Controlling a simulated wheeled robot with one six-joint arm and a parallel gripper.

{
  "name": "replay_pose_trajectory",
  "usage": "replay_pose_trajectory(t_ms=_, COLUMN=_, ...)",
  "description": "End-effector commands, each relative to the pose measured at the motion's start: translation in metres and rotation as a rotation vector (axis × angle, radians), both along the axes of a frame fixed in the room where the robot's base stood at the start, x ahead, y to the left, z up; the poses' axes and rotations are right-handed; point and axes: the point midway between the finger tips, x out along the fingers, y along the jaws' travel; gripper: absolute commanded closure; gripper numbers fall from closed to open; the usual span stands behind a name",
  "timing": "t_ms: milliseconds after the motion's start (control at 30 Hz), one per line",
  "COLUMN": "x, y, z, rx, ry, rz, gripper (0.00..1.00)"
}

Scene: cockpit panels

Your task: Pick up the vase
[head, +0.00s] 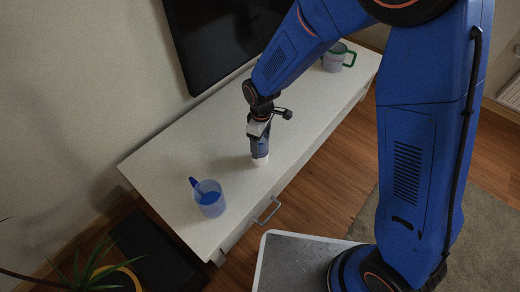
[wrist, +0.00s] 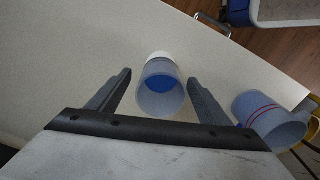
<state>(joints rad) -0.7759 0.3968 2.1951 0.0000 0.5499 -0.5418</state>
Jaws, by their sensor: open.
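The vessel I take to be the vase (wrist: 160,97) is a translucent blue-grey cup shape with a white base and blue inside. In the wrist view it shows between my two fingers, with a gap on each side. My gripper (wrist: 160,79) is open and points down over it. In the head view my gripper (head: 260,150) is above the white cabinet top, and only a small white part of the vase (head: 260,162) shows beneath it. The fingers hide the rest there, and I cannot tell how far down they reach around it.
A translucent blue jug (head: 210,200) stands left on the cabinet top (head: 165,165); it also shows with red lines in the wrist view (wrist: 268,117). A green-handled mug (head: 333,59) stands at the far right end. A dark screen (head: 220,40) is behind. A plant (head: 90,275) is lower left.

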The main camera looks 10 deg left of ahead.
Motion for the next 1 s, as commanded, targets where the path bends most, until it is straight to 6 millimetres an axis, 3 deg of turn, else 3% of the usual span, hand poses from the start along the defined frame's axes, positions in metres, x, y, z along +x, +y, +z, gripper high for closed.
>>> replay_pose_trajectory(t_ms=367, x=-0.001, y=0.001, z=-0.023, rx=-0.001, ry=0.001, rz=0.000, gripper=0.28)
replay_pose_trajectory(t_ms=700, x=-0.001, y=0.004, z=-0.063, rx=-0.001, ry=0.001, rz=0.000, gripper=0.28)
replay_pose_trajectory(t_ms=967, x=-0.001, y=0.004, z=-0.066, rx=0.000, ry=0.000, rz=0.000, gripper=0.28)
replay_pose_trajectory(t_ms=1000, x=-0.001, y=0.004, z=-0.066, rx=0.000, ry=0.000, rz=0.000, gripper=0.35)
